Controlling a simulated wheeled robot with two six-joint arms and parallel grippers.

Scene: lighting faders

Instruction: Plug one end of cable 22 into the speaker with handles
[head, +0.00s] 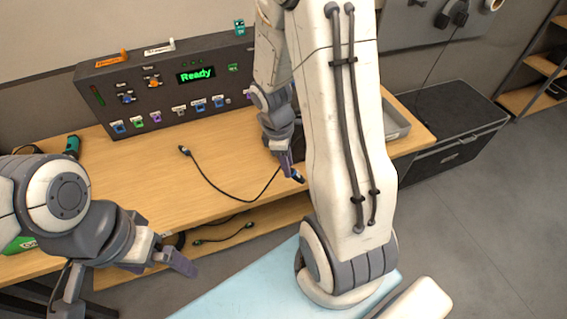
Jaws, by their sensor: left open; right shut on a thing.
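A thin black cable (208,183) lies in a curve on the wooden table, with one plug end (184,150) free on the tabletop. Its other side runs up to my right gripper (291,174), which is shut on the cable's end near the table's front edge. No number on the cable is readable. My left gripper (162,266) is open and empty, low in front of the table. I cannot identify a speaker with handles for certain; a large black box (440,115) stands right of the table. My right arm hides part of the table.
A dark console (165,92) with coloured faders and a green "Ready" display stands at the table's back. A grey tray (398,128) sits at the right end. Another black cable (225,237) lies on the lower shelf. Wooden shelves (535,95) stand far right.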

